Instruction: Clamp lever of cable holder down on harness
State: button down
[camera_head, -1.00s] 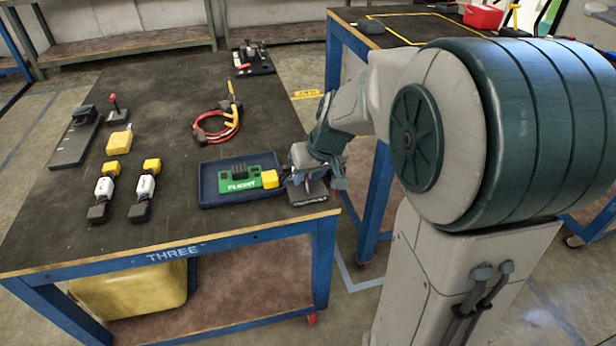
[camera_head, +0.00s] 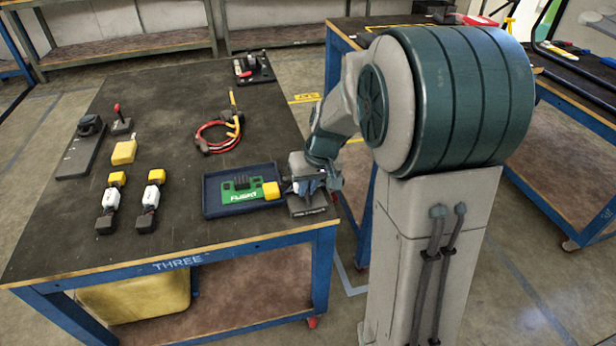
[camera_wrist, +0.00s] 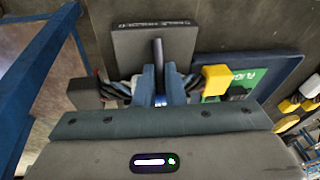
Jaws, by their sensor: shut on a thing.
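The cable holder (camera_head: 308,208) is a dark labelled block at the table's front right corner; it also shows in the wrist view (camera_wrist: 140,48). Its lever (camera_wrist: 158,52) is a slim grey bar between the fingers of my gripper (camera_wrist: 160,88). My gripper (camera_head: 306,187) is shut on the lever, above the holder. The harness (camera_wrist: 189,82) shows as dark cables on both sides of the fingers, with a yellow connector (camera_wrist: 216,79) at right and a dark connector (camera_wrist: 85,93) at left. The fingers hide its middle and the lever's lower part.
A blue tray (camera_head: 211,207) with a green board (camera_head: 240,196) lies just left of the holder. A red cable loop (camera_head: 212,138) lies behind it. Several yellow-ended connectors (camera_head: 148,197) lie further left. The table's front edge is close to the holder.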

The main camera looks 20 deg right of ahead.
jog(key=shift+w+g+p, duration=0.1)
jog(key=shift+g+p, duration=0.3)
jog(key=shift+f, duration=0.1)
jog(key=c, duration=1.5)
grip_release()
jog(key=p+v, duration=0.3)
jog(key=v, duration=1.1)
jog(key=shift+d+f, duration=0.1)
